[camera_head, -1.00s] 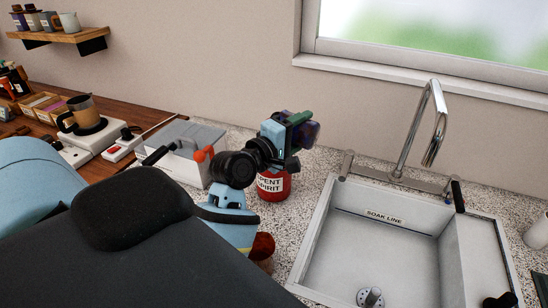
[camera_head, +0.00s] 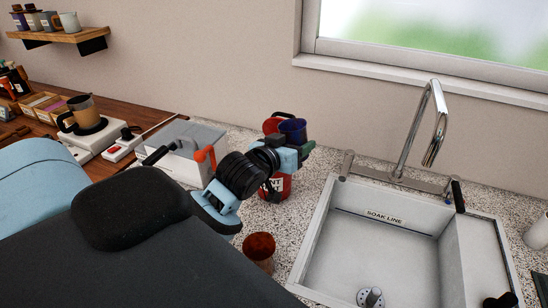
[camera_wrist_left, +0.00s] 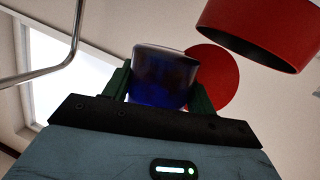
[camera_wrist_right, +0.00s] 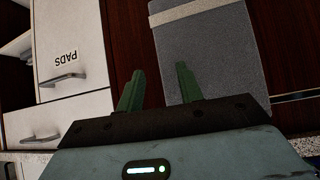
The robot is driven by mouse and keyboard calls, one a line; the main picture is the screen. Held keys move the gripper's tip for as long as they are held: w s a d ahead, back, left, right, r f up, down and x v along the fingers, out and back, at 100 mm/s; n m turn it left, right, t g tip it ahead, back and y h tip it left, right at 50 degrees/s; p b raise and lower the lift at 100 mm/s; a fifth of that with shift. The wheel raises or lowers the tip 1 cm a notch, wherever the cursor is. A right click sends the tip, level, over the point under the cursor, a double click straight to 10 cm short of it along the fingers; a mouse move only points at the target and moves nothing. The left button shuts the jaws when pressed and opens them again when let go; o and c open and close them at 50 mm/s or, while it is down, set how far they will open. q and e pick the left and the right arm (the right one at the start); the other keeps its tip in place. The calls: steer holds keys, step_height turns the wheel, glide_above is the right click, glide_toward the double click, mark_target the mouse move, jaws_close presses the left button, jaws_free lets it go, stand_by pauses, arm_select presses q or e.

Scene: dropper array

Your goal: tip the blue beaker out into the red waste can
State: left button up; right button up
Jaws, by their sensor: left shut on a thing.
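The blue beaker (camera_head: 293,130) is held by my left gripper (camera_head: 291,146) and looks roughly upright, with its mouth facing up. In the left wrist view the beaker (camera_wrist_left: 164,78) sits between the two green fingers. The red waste can (camera_head: 277,188) stands on the counter below and behind the gripper, its label partly covered. A round red part (camera_head: 270,125), perhaps its lid, shows behind the beaker, and also in the left wrist view (camera_wrist_left: 213,75). My right gripper (camera_wrist_right: 160,85) is open and empty, facing drawers and a grey panel.
A reddish-brown cup (camera_head: 259,248) stands on the counter nearer to me. The sink (camera_head: 385,250) with its tall tap (camera_head: 432,125) is to the right. A grey box (camera_head: 188,150) and a hotplate with a mug (camera_head: 85,115) are on the left.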

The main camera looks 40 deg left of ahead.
arm_select(q)
steer(key=shift+r, duration=1.4)
steer(key=shift+d, duration=0.1)
